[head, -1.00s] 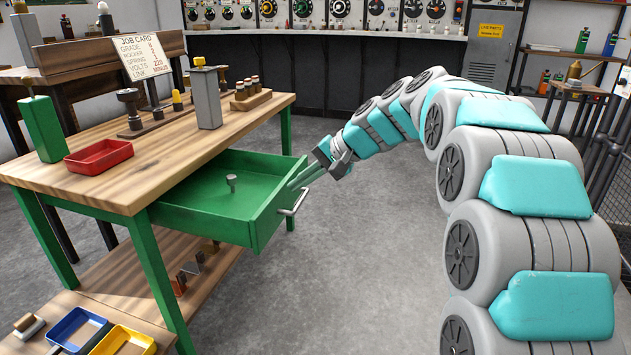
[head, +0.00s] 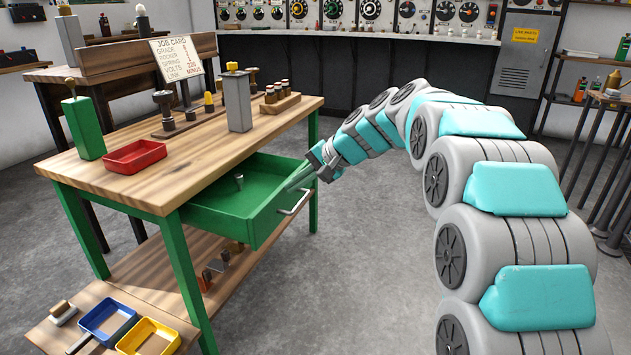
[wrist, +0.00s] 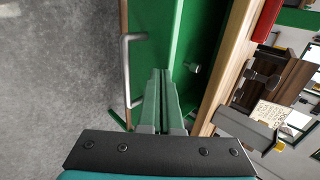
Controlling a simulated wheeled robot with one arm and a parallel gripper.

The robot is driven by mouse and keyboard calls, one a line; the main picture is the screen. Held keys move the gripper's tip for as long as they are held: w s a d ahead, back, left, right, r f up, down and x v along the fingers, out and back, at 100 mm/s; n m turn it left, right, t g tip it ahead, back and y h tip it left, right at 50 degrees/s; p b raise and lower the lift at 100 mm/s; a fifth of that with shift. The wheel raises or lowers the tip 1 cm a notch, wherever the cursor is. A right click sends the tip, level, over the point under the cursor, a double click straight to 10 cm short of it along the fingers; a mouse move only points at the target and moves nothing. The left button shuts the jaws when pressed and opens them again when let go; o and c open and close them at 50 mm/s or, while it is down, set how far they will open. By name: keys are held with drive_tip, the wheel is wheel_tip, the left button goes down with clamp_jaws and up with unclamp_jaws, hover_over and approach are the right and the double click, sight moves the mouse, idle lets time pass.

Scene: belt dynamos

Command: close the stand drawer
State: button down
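The green stand drawer (head: 225,222) is partly pulled out from under the wooden top of the green-legged stand (head: 185,275). Its metal bar handle (head: 295,202) is on the front face and also shows in the wrist view (wrist: 127,70). A small grey knob-like part (head: 239,181) stands inside the drawer, visible in the wrist view too (wrist: 194,68). My gripper (head: 297,182) is at the drawer's front end, beside the handle, with its fingers (wrist: 160,75) together and nothing seen between them. I cannot tell whether they touch the drawer.
The stand top holds a red tray (head: 135,157), a green block (head: 85,130), a grey post (head: 238,105) and a job card (head: 177,57). The grey floor right of the drawer is clear.

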drive_tip(key=w+a+p, duration=0.1)
drive_tip(key=a, duration=0.3)
drive_tip(key=w+a+p, duration=0.2)
drive_tip(key=a, duration=0.3)
drive_tip(key=w+a+p, duration=0.1)
drive_tip(key=w+a, duration=0.1)
drive_tip(key=a, duration=0.2)
drive_tip(key=shift+a+p, duration=0.35)
drive_tip(key=shift+p, duration=0.05)
drive_tip(key=shift+d, duration=0.1)
